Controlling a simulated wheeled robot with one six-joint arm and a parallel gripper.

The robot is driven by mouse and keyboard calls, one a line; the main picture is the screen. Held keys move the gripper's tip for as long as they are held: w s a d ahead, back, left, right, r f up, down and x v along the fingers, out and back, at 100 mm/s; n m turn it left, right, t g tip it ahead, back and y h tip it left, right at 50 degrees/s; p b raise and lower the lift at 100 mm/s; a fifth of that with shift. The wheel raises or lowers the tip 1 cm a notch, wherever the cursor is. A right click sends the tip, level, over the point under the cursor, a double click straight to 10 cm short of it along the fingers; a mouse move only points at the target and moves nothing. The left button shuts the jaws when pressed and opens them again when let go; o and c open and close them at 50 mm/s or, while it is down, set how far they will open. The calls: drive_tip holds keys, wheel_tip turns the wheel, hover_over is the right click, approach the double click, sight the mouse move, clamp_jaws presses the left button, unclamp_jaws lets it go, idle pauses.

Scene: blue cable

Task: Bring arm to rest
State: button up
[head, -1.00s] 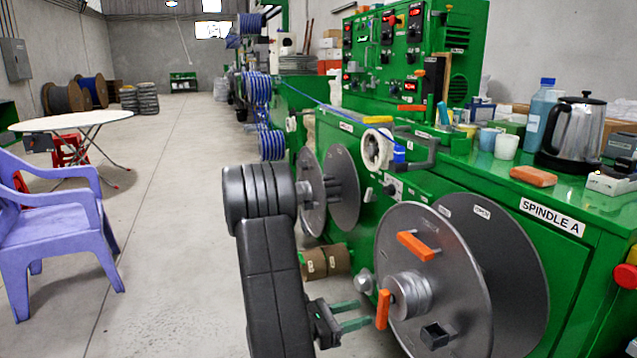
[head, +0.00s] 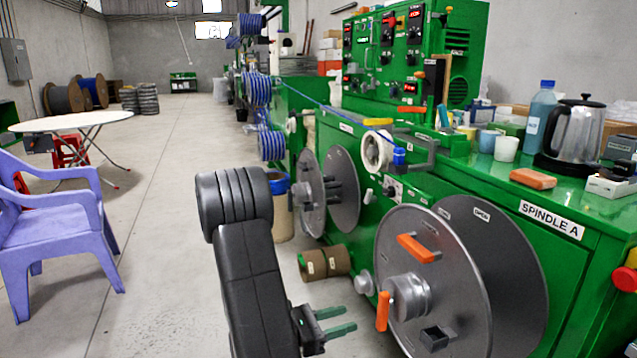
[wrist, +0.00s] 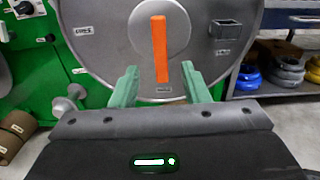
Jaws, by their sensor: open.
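My gripper (head: 338,321) is open and empty, its two green fingers spread apart. In the head view it is left of the near silver spindle disc (head: 455,320), clear of it. The orange handle (head: 383,311) on the disc's hub stands just right of the fingertips. In the wrist view the gripper (wrist: 160,85) faces the disc (wrist: 100,62), and the orange handle (wrist: 160,50) shows upright between and beyond the fingers. The fingers hold nothing.
The green machine (head: 590,265) fills the right side. A brown roll (head: 325,262) and a bin (head: 283,215) stand on the floor behind my arm. A purple chair (head: 50,225) and a white table (head: 70,121) are at left. The floor between is clear.

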drive_tip(key=b+x, duration=0.1)
drive_tip(key=x, duration=0.8)
drive_tip(key=shift+d+f+b, duration=0.1)
drive_tip(key=shift+d+b, duration=0.2)
drive_tip(key=shift+b, duration=0.05)
drive_tip(key=shift+w+d+f+b, duration=0.15)
drive_tip(key=shift+f+b, duration=0.05)
drive_tip(key=shift+b, duration=0.25)
drive_tip(key=m+b, duration=0.3)
drive_tip(key=shift+w+m, duration=0.15)
drive_tip(key=shift+m, duration=0.15)
drive_tip(key=shift+a+r+m+b, duration=0.2)
drive_tip(key=shift+a+m+b, duration=0.1)
drive_tip(key=shift+b, duration=0.05)
drive_tip(key=p, duration=0.3)
approach(378, 308)
drive_tip(key=shift+r+v, duration=0.25)
drive_tip(key=shift+v, duration=0.9)
drive_tip(key=shift+d, duration=0.1)
